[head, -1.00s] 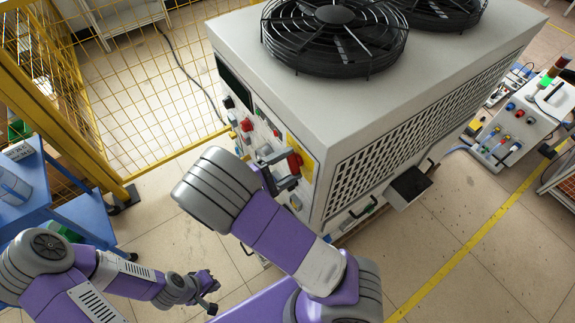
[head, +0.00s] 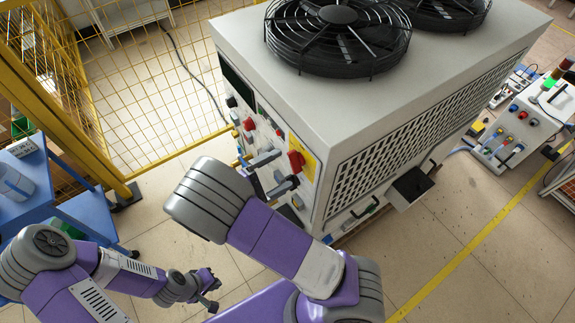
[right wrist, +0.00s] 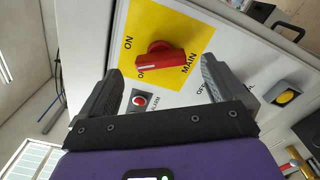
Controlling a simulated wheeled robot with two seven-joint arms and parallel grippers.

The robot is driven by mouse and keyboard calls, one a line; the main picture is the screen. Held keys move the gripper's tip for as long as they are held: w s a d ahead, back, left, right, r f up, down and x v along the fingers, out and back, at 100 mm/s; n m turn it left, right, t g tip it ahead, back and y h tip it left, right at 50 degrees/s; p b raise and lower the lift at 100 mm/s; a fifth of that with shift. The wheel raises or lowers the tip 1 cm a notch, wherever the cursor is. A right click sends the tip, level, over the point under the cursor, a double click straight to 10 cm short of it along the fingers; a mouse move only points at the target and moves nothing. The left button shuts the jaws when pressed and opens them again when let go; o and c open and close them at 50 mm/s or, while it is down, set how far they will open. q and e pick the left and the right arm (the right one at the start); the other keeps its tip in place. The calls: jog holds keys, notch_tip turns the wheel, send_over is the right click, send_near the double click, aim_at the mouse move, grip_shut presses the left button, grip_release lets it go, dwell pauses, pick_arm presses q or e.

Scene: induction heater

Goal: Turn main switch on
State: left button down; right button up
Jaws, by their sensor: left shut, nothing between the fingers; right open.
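The main switch is a red rotary handle (right wrist: 166,65) on a yellow plate (right wrist: 188,30) marked ON and MAIN; another label is partly covered by the handle. In the head view the switch (head: 296,161) is on the heater's front panel. My right gripper (right wrist: 170,88) is open and empty, its fingers apart on either side of the switch in the picture, with a visible gap before the panel. In the head view this gripper (head: 273,172) is just left of the switch. My left gripper (head: 210,292) is shut and empty, low over the floor, away from the panel.
A small red button (right wrist: 139,100) and a yellow button (right wrist: 287,97) are on the panel near the switch. The large heater cabinet (head: 310,105) carries black fans on top. A yellow fence (head: 140,85) and a blue cart (head: 75,210) stand at the left.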

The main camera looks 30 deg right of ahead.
jog(key=a, duration=0.3)
jog(key=shift+s+a, duration=0.15)
jog(key=shift+a, duration=0.2)
jog(key=shift+s, duration=0.1)
dwell(0.5)
